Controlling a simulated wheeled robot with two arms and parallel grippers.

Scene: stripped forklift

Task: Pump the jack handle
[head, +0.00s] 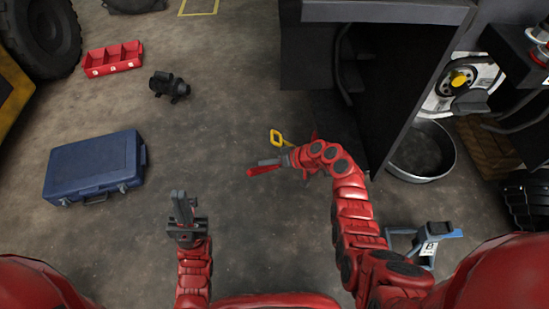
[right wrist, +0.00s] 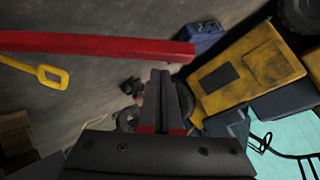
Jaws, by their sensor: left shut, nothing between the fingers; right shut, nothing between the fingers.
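A long red bar, which looks like the jack handle (head: 262,171), shows beside my right gripper in the head view. Its far end and the jack body are hidden behind my right arm. In the right wrist view the red bar (right wrist: 100,45) crosses the upper left, apart in the picture from the fingertips. My right gripper (head: 264,162) is shut and empty, pointing left; its closed fingers also show in the right wrist view (right wrist: 161,75). My left gripper (head: 180,198) is shut and empty over bare floor, well left of the bar.
A yellow loop handle (head: 279,138) stands close to my right gripper. The dark forklift body (head: 400,70) rises behind my right arm. A blue case (head: 95,165) lies left; the middle floor is clear.

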